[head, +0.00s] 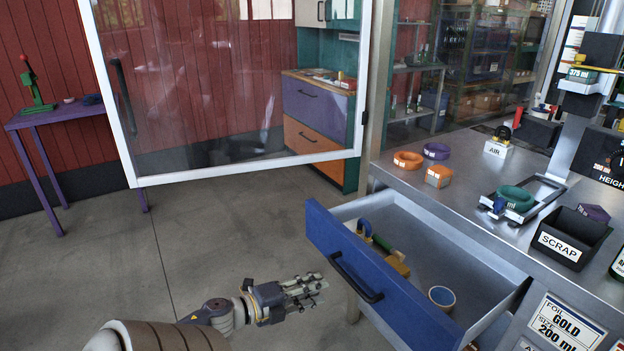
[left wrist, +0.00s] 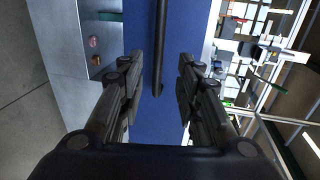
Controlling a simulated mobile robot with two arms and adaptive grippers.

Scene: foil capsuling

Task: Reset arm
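My left gripper (head: 308,290) is in front of the open drawer, left of its blue front (head: 385,265) in the head view. In the left wrist view my left gripper (left wrist: 157,75) shows two fingers spread apart with nothing between them. The dark drawer handle (head: 352,278) appears beyond the fingertips, and it also shows in the left wrist view (left wrist: 161,45). The gripper looks apart from the handle. My left arm reaches in from the bottom left. My right gripper is in neither view.
The steel bench (head: 460,180) carries rings, a tray and a black SCRAP bin (head: 568,238). A framed clear panel (head: 240,90) stands behind. The concrete floor (head: 210,230) at left is clear.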

